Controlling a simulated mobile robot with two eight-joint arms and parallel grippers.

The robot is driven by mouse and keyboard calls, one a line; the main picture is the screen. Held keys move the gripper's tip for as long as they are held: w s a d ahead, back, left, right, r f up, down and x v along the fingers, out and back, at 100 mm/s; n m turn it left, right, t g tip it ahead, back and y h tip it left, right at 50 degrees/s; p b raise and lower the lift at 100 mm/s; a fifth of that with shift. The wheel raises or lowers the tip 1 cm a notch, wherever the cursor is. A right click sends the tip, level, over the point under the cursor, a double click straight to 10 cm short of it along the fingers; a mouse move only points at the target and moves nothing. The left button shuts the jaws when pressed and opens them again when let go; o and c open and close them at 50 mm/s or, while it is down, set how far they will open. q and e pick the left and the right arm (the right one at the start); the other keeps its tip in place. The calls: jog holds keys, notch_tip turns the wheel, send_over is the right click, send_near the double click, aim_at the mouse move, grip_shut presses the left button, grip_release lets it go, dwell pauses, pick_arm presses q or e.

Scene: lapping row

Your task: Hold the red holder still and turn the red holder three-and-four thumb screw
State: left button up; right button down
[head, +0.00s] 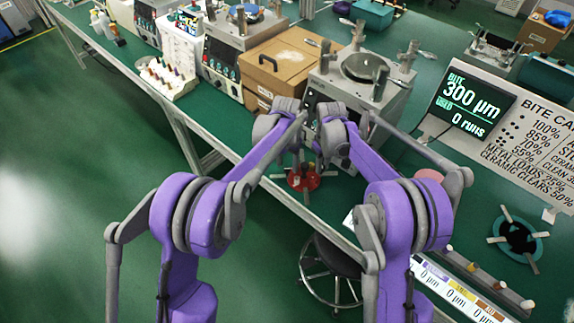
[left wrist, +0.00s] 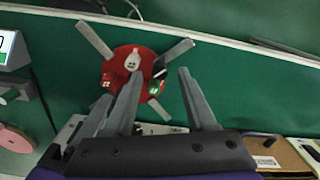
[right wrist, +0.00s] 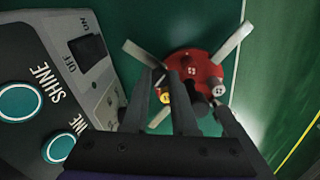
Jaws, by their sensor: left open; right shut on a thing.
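The red holder (head: 303,178) is a round red disc with pale flat arms, lying on the green bench. It also shows in the left wrist view (left wrist: 121,63) and the right wrist view (right wrist: 188,60). On it stand a white knob (left wrist: 134,62), a red knob (left wrist: 108,80), a green knob (left wrist: 155,88) and a yellow knob (right wrist: 165,97). Their dot marks are too small to read surely. My left gripper (left wrist: 160,76) is open, its fingers either side of the green knob in the picture. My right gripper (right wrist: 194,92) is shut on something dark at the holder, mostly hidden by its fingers.
A grey lapping machine (head: 350,95) stands close behind the holder; its switch panel (right wrist: 75,60) fills the left of the right wrist view. A cardboard box (head: 285,65) stands left of it. The bench's front edge is close to the holder. A stool (head: 330,265) stands below.

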pick_arm(q)
jog(key=shift+f, duration=0.7)
grip_shut()
